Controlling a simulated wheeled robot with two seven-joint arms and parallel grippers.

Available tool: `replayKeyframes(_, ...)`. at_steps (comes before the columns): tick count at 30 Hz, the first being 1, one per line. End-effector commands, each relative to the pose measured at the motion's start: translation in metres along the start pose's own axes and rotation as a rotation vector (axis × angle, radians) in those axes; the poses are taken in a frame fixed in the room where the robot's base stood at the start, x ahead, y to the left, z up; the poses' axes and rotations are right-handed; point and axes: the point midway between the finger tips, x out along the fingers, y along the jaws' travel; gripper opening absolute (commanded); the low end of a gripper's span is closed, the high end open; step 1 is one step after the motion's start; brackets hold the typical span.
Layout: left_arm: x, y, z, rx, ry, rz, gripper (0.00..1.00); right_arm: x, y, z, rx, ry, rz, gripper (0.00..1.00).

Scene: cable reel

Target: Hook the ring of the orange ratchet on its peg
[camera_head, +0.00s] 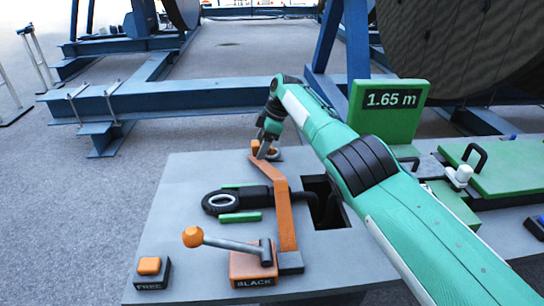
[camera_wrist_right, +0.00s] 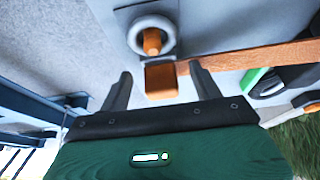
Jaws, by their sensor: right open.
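The orange ratchet arm (camera_head: 283,215) runs across the grey panel (camera_head: 185,230) towards its far edge; it also crosses the right wrist view (camera_wrist_right: 250,60). In the right wrist view, a grey ring (camera_wrist_right: 135,37) lies on the panel and appears to be around an orange peg (camera_wrist_right: 152,42). An orange block (camera_wrist_right: 162,82) at the end of the arm is just below the ring. My right gripper (camera_head: 263,154) is over this end. Its two dark fingers (camera_wrist_right: 160,88) are spread on either side of the orange block, with a gap visible on both sides. My left gripper is out of view.
Nearer on the panel are an orange-knobbed lever (camera_head: 193,237) by the BLACK label and an orange FREE button (camera_head: 149,265). A green 1.65 m display (camera_head: 390,120) stands to the right.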

Motion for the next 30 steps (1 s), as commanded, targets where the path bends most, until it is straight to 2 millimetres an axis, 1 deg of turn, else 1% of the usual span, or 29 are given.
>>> replayKeyframes(4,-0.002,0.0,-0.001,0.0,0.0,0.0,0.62,-0.004,0.0,0.0,0.0,0.0,0.0,0.65)
replayKeyframes(8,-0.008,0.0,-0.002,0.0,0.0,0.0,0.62,-0.018,0.001,0.0,0.0,0.001,0.002,0.65)
replayKeyframes(11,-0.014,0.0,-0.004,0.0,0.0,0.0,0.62,-0.035,0.0,0.0,-0.001,0.0,0.003,0.65)
replayKeyframes(15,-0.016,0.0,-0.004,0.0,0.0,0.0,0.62,-0.07,0.001,0.0,0.0,0.0,0.004,0.65)
replayKeyframes(21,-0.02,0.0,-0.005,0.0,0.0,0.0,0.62,-0.112,0.001,0.0,0.001,0.0,0.002,0.65)
replayKeyframes(25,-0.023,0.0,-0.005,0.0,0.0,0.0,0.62,-0.129,0.0,0.0,0.001,-0.001,0.001,0.65)
replayKeyframes(30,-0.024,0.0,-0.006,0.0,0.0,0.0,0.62,-0.137,0.0,0.0,0.0,0.0,0.0,0.65)
